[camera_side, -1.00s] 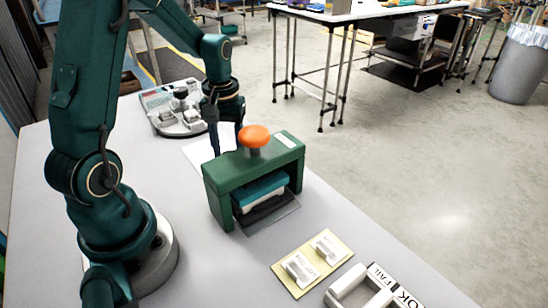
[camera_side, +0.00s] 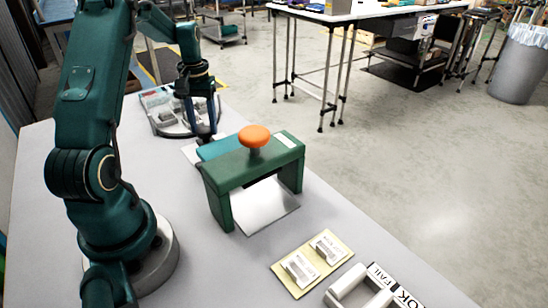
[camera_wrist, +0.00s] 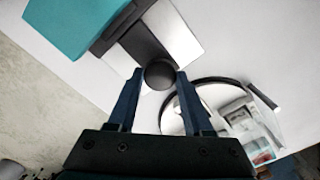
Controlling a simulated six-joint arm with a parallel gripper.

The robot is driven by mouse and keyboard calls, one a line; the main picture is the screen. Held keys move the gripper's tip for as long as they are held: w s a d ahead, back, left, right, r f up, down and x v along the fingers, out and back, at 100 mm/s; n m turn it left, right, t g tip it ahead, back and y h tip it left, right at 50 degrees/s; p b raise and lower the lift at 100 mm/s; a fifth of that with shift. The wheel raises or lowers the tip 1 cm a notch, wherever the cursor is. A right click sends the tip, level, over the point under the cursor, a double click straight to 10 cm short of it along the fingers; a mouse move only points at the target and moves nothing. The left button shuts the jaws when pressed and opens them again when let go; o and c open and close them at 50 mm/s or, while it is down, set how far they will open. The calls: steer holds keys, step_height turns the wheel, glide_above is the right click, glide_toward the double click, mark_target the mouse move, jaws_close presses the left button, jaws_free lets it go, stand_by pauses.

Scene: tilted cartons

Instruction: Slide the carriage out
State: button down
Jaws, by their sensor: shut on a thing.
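The green press frame (camera_side: 250,170) with an orange knob (camera_side: 254,136) on top stands upright mid-table. A bare light plate (camera_side: 262,205) shows under the frame's arch. The carriage's lower part is hidden in the side view.
A round tray (camera_side: 158,124) with several small parts stands close behind my gripper; it also shows in the wrist view (camera_wrist: 165,115). A yellowish board (camera_side: 306,272) with two white blocks and OK/FAIL labels (camera_side: 392,284) lie at the front right. The floor lies beyond the table's right edge.

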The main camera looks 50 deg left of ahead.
steer(key=shift+a, duration=0.3)
steer(key=shift+c, duration=2.4)
jaws_free()
steer(key=shift+o, duration=0.9)
steer(key=shift+d, duration=0.1)
steer(key=shift+r, duration=2.6)
